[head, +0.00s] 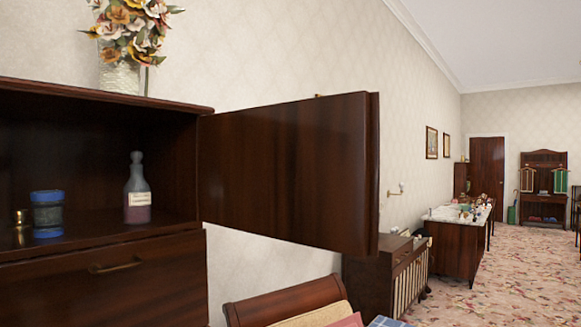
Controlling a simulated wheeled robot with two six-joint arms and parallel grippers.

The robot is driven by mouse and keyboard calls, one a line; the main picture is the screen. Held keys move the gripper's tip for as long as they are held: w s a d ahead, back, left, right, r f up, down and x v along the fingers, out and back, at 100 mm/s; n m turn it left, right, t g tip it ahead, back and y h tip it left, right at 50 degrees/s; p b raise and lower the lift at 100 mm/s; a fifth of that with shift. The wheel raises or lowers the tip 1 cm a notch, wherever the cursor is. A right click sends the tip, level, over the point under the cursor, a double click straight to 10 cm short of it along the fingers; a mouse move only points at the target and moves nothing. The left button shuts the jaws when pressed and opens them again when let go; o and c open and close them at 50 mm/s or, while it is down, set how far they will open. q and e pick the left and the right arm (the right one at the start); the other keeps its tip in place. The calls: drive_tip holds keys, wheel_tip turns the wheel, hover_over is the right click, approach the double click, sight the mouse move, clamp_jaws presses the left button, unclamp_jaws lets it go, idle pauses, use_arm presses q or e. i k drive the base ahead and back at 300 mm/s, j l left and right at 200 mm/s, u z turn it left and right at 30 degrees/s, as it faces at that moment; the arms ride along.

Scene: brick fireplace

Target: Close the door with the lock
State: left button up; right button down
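A dark brown wooden cabinet door (285,170) stands wide open in the head view, swung out to the right of its cabinet (105,97). Its hinge side meets the cabinet's right edge. A small brass-coloured bit (318,95) shows at the door's top edge; I cannot tell whether it is part of the lock. No lock is clearly visible on the face of the door. The open compartment (75,150) shows at the left. Neither of my grippers is in view.
Inside the compartment stand a labelled bottle (137,190), a blue-lidded jar (47,209) and a small brass item (20,228). A flower vase (122,72) stands on top. A drawer (110,285) is below. A wooden seat back (285,302) is below the door.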

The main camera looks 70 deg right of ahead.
sight(306, 172)
drive_tip(key=k+l, duration=0.15)
drive_tip(key=l, duration=0.3)
drive_tip(key=k+l+z, duration=0.1)
drive_tip(key=l, duration=0.3)
drive_tip(key=k+l, duration=0.2)
drive_tip(key=l, duration=0.25)
drive_tip(key=k+l, duration=0.1)
drive_tip(key=l, duration=0.3)
drive_tip(key=k+l+z, duration=0.1)
drive_tip(key=l, duration=0.35)
drive_tip(key=k+l, duration=0.15)
drive_tip(key=l, duration=0.3)
drive_tip(key=k+l+z, duration=0.1)
drive_tip(key=l, duration=0.35)
